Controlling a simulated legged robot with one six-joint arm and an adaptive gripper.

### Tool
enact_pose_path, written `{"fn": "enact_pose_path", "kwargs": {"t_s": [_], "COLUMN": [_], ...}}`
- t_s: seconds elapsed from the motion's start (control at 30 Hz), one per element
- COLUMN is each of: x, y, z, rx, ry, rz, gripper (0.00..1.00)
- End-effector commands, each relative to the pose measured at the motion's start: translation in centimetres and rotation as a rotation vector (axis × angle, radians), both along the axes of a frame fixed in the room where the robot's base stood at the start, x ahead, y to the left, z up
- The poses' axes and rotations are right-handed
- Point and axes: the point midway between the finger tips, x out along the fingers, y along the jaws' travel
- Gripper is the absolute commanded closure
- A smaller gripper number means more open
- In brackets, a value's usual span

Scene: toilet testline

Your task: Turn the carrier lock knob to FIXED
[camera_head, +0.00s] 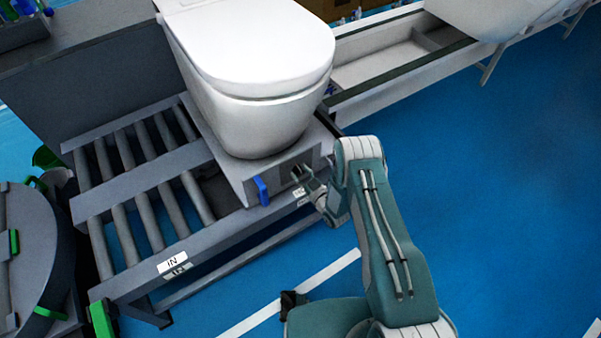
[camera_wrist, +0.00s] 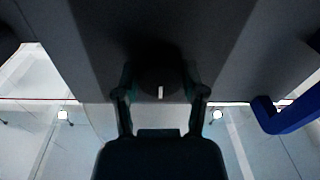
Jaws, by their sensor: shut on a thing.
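The dark round carrier lock knob (camera_wrist: 160,80) shows in the wrist view, with a short white mark pointing along the picture's vertical. My gripper (camera_wrist: 161,97) has one finger on each side of the knob and is shut on it. In the head view my gripper (camera_head: 304,178) is at the front face of the grey carrier (camera_head: 235,178), below the white toilet (camera_head: 255,75). The knob is hidden there behind my gripper. I cannot read any FIXED lettering.
A blue lever (camera_head: 261,190) sticks out of the carrier left of my gripper; it also shows in the wrist view (camera_wrist: 290,115). A roller conveyor (camera_head: 140,180) with an IN label lies to the left. Blue floor (camera_head: 480,170) is open on the right.

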Motion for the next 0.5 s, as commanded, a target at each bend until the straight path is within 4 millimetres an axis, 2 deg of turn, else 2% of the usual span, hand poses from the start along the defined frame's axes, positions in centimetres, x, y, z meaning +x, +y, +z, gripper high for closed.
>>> {"fn": "enact_pose_path", "kwargs": {"t_s": [0.5], "x": [-0.17], "y": [0.10], "z": [-0.31], "rx": [0.389], "ry": [0.274], "rz": [0.001], "gripper": [0.93]}}
